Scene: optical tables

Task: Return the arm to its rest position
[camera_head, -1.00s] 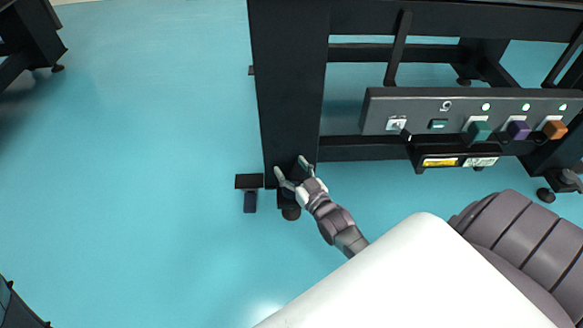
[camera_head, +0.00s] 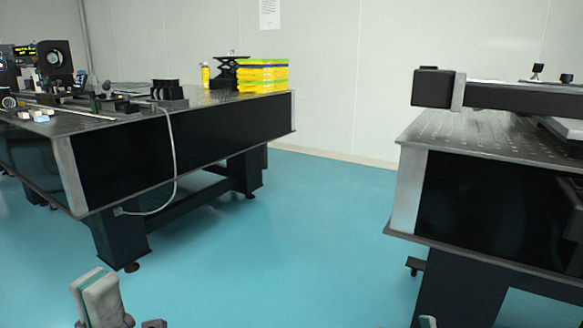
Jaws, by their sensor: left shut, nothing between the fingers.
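My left gripper (camera_head: 98,293) is at the bottom left edge of the head view. Its pale fingers with a green stripe point upward, over the blue floor. It is shut and holds nothing. Most of its arm is below the frame. A small pale tip at the bottom edge, right of the middle, looks like part of my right gripper (camera_head: 428,322); the rest of it is cut off, so its jaws cannot be judged.
A long optical table (camera_head: 215,133) with instruments and yellow boxes (camera_head: 262,75) stands at the left. Another optical table (camera_head: 408,190) stands at the right. Open blue floor (camera_head: 300,240) lies between them. A white wall closes the back.

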